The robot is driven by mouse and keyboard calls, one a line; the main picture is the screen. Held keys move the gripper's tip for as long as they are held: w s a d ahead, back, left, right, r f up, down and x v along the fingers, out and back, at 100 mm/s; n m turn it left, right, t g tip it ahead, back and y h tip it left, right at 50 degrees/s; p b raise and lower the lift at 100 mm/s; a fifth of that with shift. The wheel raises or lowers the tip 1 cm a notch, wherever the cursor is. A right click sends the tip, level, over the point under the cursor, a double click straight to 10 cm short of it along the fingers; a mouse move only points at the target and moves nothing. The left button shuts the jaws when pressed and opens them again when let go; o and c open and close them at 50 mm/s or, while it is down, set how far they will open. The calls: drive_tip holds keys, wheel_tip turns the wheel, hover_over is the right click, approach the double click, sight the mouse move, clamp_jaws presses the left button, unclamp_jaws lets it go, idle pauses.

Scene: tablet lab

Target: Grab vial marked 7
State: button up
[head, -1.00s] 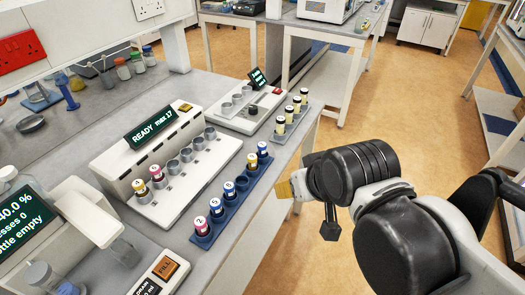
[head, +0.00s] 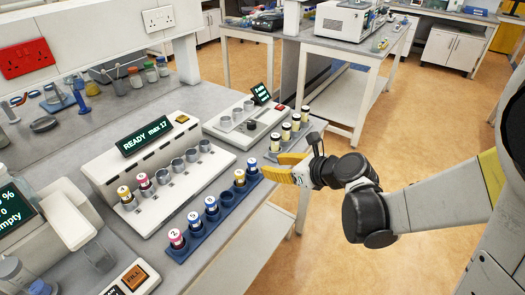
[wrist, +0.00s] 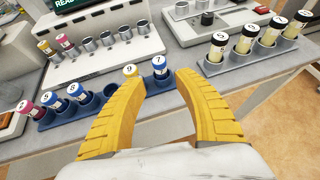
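The vial marked 7 (wrist: 159,68) has a blue cap and stands upright in the end slot of a blue rack (head: 210,235). In the head view this blue-capped vial (head: 252,166) is at the rack's far end, its number too small to read. A yellow-capped vial marked 9 (wrist: 130,72) stands just left of it in the wrist view. My gripper (wrist: 157,84) is open and empty, its yellow fingers pointing at the rack's end. Vial 7 shows in the gap, just beyond the fingertips. In the head view my gripper (head: 282,168) is right beside that end.
The same rack holds several other vials, pink-capped (head: 177,238) and blue-capped. A white READY machine (head: 155,180) with two vials stands behind. Another rack with several dark-capped vials (wrist: 244,42) is close on the right. The table's front edge lies below the gripper.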

sight(255, 163)
drive_tip(key=b+x, duration=0.4)
drive_tip(key=x, duration=0.7)
drive_tip(key=shift+a, duration=0.1)
drive_tip(key=shift+c, duration=0.4)
clamp_jaws()
